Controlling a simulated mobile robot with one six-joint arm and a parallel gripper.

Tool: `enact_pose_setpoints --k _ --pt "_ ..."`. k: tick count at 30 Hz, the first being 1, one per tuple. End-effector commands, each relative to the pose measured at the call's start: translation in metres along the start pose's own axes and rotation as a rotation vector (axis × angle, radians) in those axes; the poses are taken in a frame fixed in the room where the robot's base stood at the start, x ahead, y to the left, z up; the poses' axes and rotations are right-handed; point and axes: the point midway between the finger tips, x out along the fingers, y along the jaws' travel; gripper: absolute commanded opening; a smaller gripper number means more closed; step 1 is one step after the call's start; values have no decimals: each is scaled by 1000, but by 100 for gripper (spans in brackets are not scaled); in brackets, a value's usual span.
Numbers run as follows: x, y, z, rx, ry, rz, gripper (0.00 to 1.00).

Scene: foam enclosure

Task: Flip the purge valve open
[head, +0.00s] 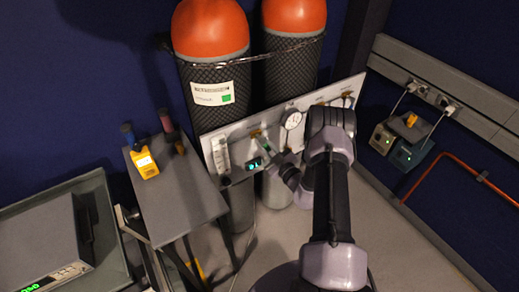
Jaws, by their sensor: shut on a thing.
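A pale valve panel (238,133) stands in front of two tall cylinders. It carries a round gauge (292,120), a flow meter (221,155) at its left end, and small brass-coloured valve fittings along its top edge. One fitting (257,134) sits between the flow meter and the gauge. My gripper (264,151) is at the panel just below this fitting, shut on a small valve handle. The handle is mostly hidden by the gripper, and its exact angle cannot be told. The valve labels are too small to read.
Orange-topped cylinders (209,75) stand behind the panel. A grey cart (181,205) with a yellow meter (144,163) is at left. Small boxed devices (411,148) hang below a wall rail at right. A red pipe (462,165) runs along the right wall.

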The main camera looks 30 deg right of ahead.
Motion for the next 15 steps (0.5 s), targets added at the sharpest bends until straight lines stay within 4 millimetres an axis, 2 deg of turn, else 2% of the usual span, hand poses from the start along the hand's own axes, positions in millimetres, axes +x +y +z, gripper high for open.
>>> enact_pose_setpoints --k 15 --pt "0 18 -4 -486 -1 -3 0"
